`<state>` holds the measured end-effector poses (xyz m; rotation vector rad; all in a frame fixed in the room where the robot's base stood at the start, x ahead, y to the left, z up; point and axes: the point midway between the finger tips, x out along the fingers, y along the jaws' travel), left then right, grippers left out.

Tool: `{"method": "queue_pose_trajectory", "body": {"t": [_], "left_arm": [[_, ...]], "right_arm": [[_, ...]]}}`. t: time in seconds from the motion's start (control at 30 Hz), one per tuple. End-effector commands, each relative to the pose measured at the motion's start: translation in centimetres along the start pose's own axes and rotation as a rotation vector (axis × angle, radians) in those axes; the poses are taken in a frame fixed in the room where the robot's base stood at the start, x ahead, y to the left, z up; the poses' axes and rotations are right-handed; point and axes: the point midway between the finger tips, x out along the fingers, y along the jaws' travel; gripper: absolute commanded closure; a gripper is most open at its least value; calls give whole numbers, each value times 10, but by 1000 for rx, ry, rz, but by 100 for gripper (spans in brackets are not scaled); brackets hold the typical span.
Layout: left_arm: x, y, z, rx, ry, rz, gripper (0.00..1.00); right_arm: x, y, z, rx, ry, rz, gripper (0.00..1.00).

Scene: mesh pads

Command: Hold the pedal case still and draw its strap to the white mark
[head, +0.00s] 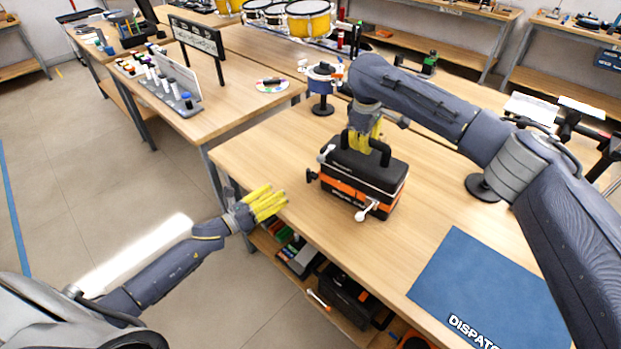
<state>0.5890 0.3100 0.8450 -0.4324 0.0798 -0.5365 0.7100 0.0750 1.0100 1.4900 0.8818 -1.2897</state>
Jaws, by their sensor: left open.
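The pedal case (365,177) is a black box with an orange band and a raised black handle, upright on the wooden table. White-tipped pieces stick out at its upper left and its lower front (362,214). I cannot tell which part is the strap, and I cannot make out a white mark. My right gripper (364,138) reaches down from above to the handle at the case's top. Its fingertips are partly hidden by the handle, so its grip is unclear. My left gripper (266,204) is open and empty by the table's left edge, apart from the case.
A blue mat (492,288) with white lettering lies at the table's front right. A small round-based stand (322,90) stands behind the case. A shelf below holds tools and boxes (348,298). The tabletop (330,240) in front of the case is clear.

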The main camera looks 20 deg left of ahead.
Motion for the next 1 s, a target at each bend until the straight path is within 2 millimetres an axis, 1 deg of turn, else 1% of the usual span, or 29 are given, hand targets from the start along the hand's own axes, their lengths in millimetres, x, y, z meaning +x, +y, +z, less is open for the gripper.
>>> {"method": "queue_pose_trajectory", "body": {"t": [0.03, 0.1, 0.2, 0.33, 0.47, 0.57, 1.0], "left_arm": [[2, -7, -2, 82, 8, 5, 45], [3, -14, -4, 191, 19, 15, 45], [5, -22, -4, 311, 26, 27, 45], [6, -27, -3, 406, 29, 37, 45], [12, -28, -2, 445, 29, 43, 45], [21, -28, -2, 451, 28, 42, 45], [88, -25, -3, 447, 29, 43, 45]], "right_arm": [[-2, 1, 0, 0, 2, 2, 100], [-2, 1, 0, 0, 2, 2, 100], [-2, 1, 0, 0, 2, 2, 100], [-2, 1, 0, 0, 2, 2, 100], [-2, 1, 0, 0, 2, 2, 100], [-2, 1, 0, 0, 2, 2, 100], [-2, 1, 0, 0, 2, 2, 100]]}}
